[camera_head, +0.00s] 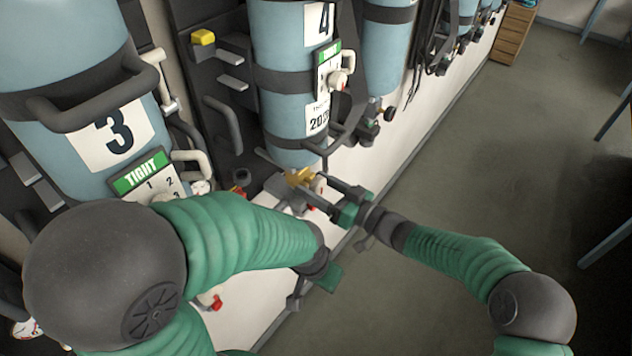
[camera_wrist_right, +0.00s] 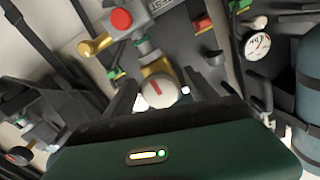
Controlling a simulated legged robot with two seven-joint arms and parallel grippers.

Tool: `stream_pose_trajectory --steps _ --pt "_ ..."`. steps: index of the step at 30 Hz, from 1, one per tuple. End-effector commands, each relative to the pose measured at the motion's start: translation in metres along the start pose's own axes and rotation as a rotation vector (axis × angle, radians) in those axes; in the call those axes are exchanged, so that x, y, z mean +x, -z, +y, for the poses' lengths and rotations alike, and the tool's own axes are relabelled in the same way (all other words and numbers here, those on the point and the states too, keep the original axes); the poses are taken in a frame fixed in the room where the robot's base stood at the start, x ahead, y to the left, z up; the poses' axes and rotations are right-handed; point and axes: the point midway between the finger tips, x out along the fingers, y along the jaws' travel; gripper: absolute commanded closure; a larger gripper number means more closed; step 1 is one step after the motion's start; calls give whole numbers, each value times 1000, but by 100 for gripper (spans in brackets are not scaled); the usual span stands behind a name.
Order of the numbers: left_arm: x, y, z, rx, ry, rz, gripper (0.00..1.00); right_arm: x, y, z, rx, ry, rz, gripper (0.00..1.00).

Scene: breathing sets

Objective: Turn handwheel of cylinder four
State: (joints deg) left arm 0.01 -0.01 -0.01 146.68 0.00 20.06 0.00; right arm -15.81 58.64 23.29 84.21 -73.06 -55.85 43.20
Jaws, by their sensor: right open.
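The blue cylinder four (camera_head: 288,100), with a white "4" label, hangs in the upper middle of the head view, valve end down. Below it is a brass valve (camera_head: 298,177) with a pale round handwheel (camera_head: 318,184). In the right wrist view the handwheel (camera_wrist_right: 159,91) is white with a red mark, in front of the brass body. My right gripper (camera_head: 322,191) is open, its fingers on either side of the handwheel; contact cannot be told. It also shows in the right wrist view (camera_wrist_right: 158,100). My left gripper (camera_head: 322,277) is lower, near the bench edge, its fingers unclear.
Further blue cylinders and black hoses (camera_head: 432,40) line the wall. A red knob (camera_wrist_right: 121,19) and a pressure gauge (camera_wrist_right: 257,45) are near the valve. The floor (camera_head: 470,150) at right is open.

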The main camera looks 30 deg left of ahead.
Motion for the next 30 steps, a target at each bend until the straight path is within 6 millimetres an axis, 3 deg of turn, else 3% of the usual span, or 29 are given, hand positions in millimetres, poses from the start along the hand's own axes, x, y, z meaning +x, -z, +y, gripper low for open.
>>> stream_pose_trajectory --steps 5,19,30 --pt "1 0 0 0 0 0 64 0 -1 0 0 0 -1 34" --pt "0 0 0 0 0 0 64 2 -1 0 -1 0 -2 96" --pt "14 -3 0 0 0 0 64 2 -4 1 -58 -1 -1 97"
